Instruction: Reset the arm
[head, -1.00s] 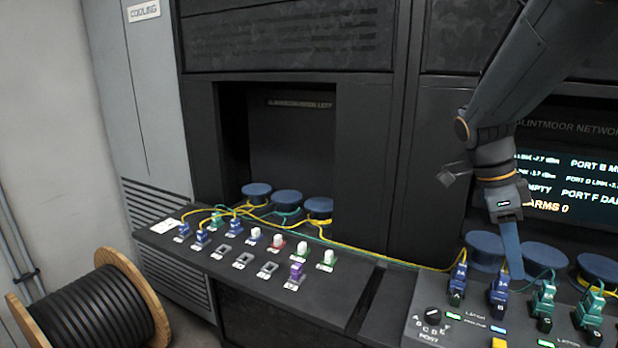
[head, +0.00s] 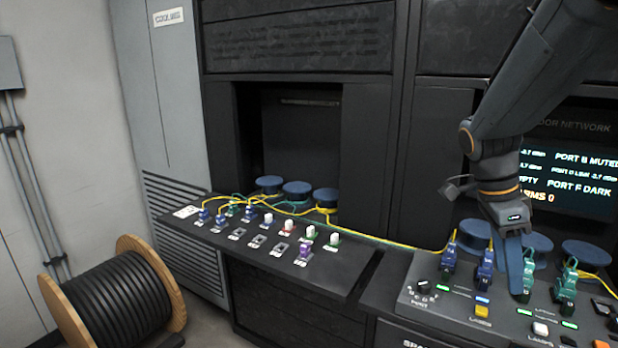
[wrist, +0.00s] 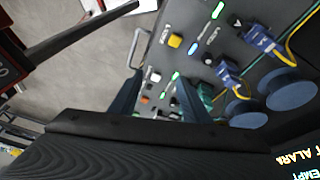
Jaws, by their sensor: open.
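My gripper (head: 515,272) hangs from my arm at the right of the head view, fingers pointing down over the right console (head: 405,310). In the wrist view my gripper (wrist: 160,95) shows two fingers spread apart with nothing between them. In the head view it overlaps the gap between the blue plugs (head: 485,268) and the teal plugs (head: 566,285). I cannot tell the exact height above the console. The wrist view shows blue plugs (wrist: 262,42) and lit green indicators beyond the fingers.
A left shelf (head: 330,275) carries several plugs and white caps. Yellow and green fibres run from it to the right console. Blue round spools (head: 297,190) stand behind. A black cable drum (head: 115,300) stands on the floor at left. A lit screen (head: 580,170) is behind my arm.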

